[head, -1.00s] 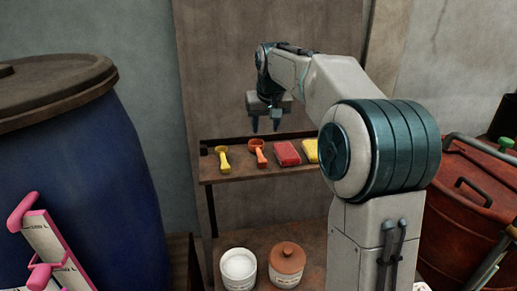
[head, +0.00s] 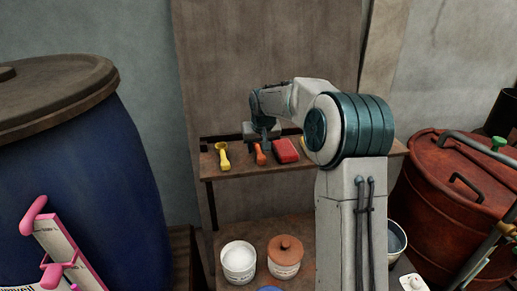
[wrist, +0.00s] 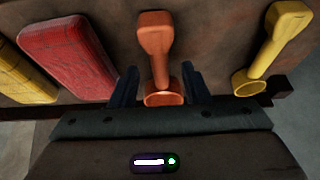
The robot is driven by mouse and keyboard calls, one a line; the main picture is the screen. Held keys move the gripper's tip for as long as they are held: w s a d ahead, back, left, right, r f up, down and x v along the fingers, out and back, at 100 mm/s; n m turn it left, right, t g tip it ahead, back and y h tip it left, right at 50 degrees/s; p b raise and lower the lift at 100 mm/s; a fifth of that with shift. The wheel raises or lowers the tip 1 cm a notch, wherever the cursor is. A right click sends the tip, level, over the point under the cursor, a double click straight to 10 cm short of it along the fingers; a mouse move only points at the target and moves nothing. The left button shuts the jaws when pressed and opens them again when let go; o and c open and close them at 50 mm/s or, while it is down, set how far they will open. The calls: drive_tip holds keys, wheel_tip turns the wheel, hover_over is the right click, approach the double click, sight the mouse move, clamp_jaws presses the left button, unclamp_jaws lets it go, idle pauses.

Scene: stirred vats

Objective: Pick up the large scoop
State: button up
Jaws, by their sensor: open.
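An orange scoop (head: 260,158) and a yellow scoop (head: 223,158) lie on a wooden wall shelf (head: 240,173). I cannot tell for certain from the pictures which is the larger. My gripper (head: 262,141) is open and low over the orange scoop, hiding part of it in the head view. In the wrist view the fingers of my gripper (wrist: 157,88) stand on either side of the orange scoop (wrist: 155,40), near its bowl, with no clear contact. The yellow scoop (wrist: 274,48) lies to the right, outside the fingers.
A red block (head: 285,150) lies just right of the orange scoop; a yellow block (wrist: 22,80) lies beyond it. A white tub (head: 239,264) and a brown lidded jar (head: 285,262) stand below. A blue barrel (head: 90,180) is at left, a red vat (head: 450,190) at right.

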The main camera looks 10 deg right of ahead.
sight(257, 146)
drive_tip(key=shift+w+f, duration=0.1)
drive_tip(key=shift+f, duration=0.25)
clamp_jaws()
drive_tip(key=shift+r, duration=0.1)
drive_tip(key=shift+r+b, duration=0.35)
drive_tip(key=shift+r, duration=0.2)
wheel_tip(257, 146, up, 3)
drive_tip(key=shift+f+b, duration=0.15)
drive_tip(key=shift+b, duration=0.35)
drive_tip(key=s+d+r+b, duration=0.3)
drive_tip(key=s+d+r, duration=0.2)
drive_tip(key=d, duration=0.5)
drive_tip(key=shift+v, duration=1.05)
drive_tip(key=shift+w+d+r, duration=0.1)
drive_tip(key=shift+w+d, duration=0.05)
drive_tip(key=c, duration=0.9)
unclamp_jaws()
